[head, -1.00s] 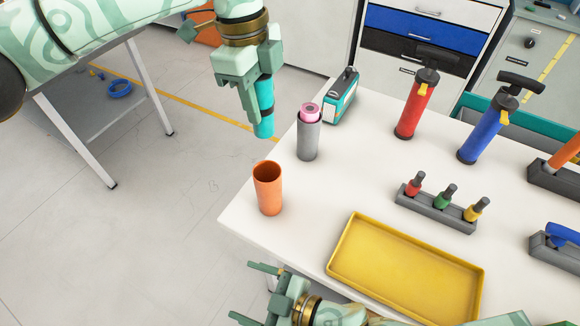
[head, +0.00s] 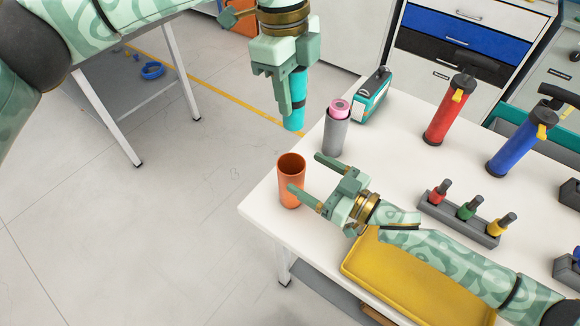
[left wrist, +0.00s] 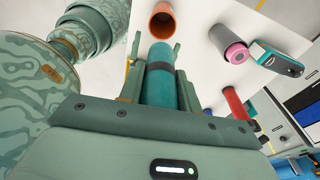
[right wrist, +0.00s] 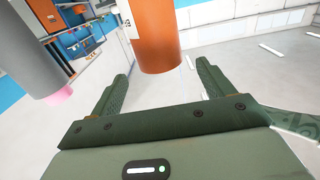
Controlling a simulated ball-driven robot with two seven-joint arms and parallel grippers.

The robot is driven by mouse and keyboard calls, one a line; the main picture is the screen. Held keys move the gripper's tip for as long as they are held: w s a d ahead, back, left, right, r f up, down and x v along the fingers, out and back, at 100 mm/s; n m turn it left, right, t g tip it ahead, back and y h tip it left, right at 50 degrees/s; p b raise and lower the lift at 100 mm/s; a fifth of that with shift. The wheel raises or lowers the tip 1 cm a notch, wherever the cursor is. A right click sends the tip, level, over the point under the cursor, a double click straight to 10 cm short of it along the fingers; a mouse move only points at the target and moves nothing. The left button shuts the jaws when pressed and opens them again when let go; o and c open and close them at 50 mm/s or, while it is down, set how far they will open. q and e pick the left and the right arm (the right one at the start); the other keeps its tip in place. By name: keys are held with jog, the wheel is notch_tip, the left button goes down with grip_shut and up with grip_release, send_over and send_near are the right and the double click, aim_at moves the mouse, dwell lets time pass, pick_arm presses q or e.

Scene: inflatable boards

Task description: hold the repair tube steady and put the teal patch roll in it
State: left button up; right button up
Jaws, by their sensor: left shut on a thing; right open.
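The orange repair tube (head: 290,170) stands upright and open at the top near the table's left corner. It also shows in the left wrist view (left wrist: 162,22) and the right wrist view (right wrist: 155,35). My left gripper (head: 290,92) is shut on the teal patch roll (head: 294,118), which hangs roughly upright above and behind the tube, apart from it. The roll has a dark band in the left wrist view (left wrist: 158,92). My right gripper (head: 305,172) is open, its fingers pointing at the tube. One finger overlaps the tube's front in the head view; contact cannot be told.
A grey tube (head: 335,138) holding a pink roll (head: 340,106) stands behind the orange tube. A teal-and-white box (head: 372,95), red pump (head: 448,112) and blue pump (head: 520,145) stand farther back. A yellow tray (head: 395,275) lies under my right arm.

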aim_at(281, 168)
notch_tip(281, 168, down, 4)
jog(key=shift+w+a+r, duration=0.1)
jog(key=shift+a, duration=0.05)
jog(key=x, duration=0.7)
jog(key=c, duration=1)
